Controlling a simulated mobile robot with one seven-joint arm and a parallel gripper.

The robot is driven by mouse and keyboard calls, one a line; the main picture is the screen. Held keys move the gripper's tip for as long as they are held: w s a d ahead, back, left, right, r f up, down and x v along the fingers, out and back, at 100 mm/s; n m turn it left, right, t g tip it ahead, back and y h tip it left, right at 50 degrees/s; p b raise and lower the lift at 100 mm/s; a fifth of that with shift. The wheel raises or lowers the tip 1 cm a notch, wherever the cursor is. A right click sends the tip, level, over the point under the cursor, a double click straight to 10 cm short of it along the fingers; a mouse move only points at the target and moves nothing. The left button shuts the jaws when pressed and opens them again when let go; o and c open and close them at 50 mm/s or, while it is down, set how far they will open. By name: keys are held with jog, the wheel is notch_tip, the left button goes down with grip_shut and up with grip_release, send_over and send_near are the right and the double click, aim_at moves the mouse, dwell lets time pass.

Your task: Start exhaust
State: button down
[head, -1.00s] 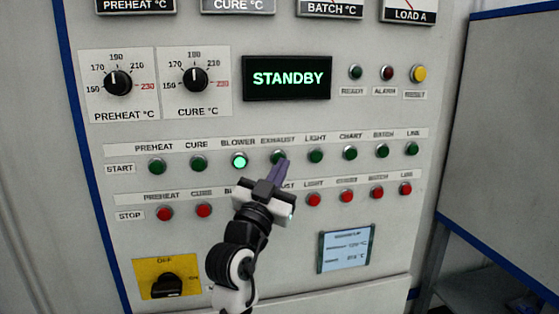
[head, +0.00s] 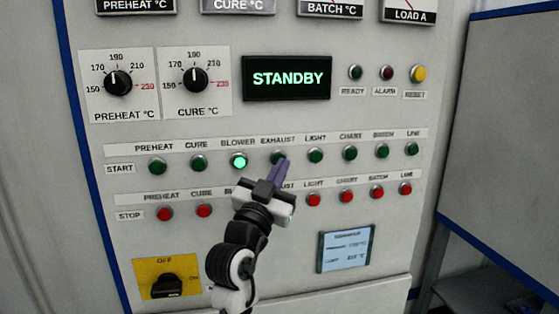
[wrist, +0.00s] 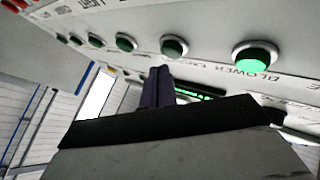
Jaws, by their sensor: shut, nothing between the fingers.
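The green EXHAUST start button (head: 278,157) sits in the START row, right of the BLOWER button (head: 239,161). It looks dark, while the BLOWER button glows bright green. In the wrist view the EXHAUST button (wrist: 173,46) is dark green, next to the glowing BLOWER button (wrist: 255,55). My gripper (head: 281,165) is shut and empty, its purple fingertips at the lower edge of the EXHAUST button in the head view. In the wrist view the fingertips (wrist: 160,72) show just below that button; I cannot tell whether they touch it.
Red STOP buttons (head: 313,199) run below the START row. The LIGHT start button (head: 316,155) is close on the right. A display (head: 287,78) reads STANDBY. A yellow rotary switch plate (head: 152,265) and a small blue screen (head: 345,249) are lower down.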

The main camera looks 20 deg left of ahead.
dwell(0.4)
jog(key=shift+w+a+b, duration=0.25)
jog(key=shift+w+b, duration=0.1)
jog(key=shift+w, duration=0.05)
jog(key=shift+w+a, duration=0.25)
jog(key=shift+w, duration=0.1)
dwell(0.8)
jog(key=shift+s+d, duration=0.1)
jog(key=shift+s+d+b, duration=0.35)
jog(key=shift+s+d, duration=0.05)
jog(key=shift+s, duration=0.25)
jog(key=shift+s, duration=0.1)
jog(key=s+d, duration=0.1)
jog(key=s, duration=0.1)
jog(key=s+d, duration=0.1)
jog(key=s, duration=0.1)
jog(key=shift+d, duration=0.4)
jog(key=shift+a, duration=0.1)
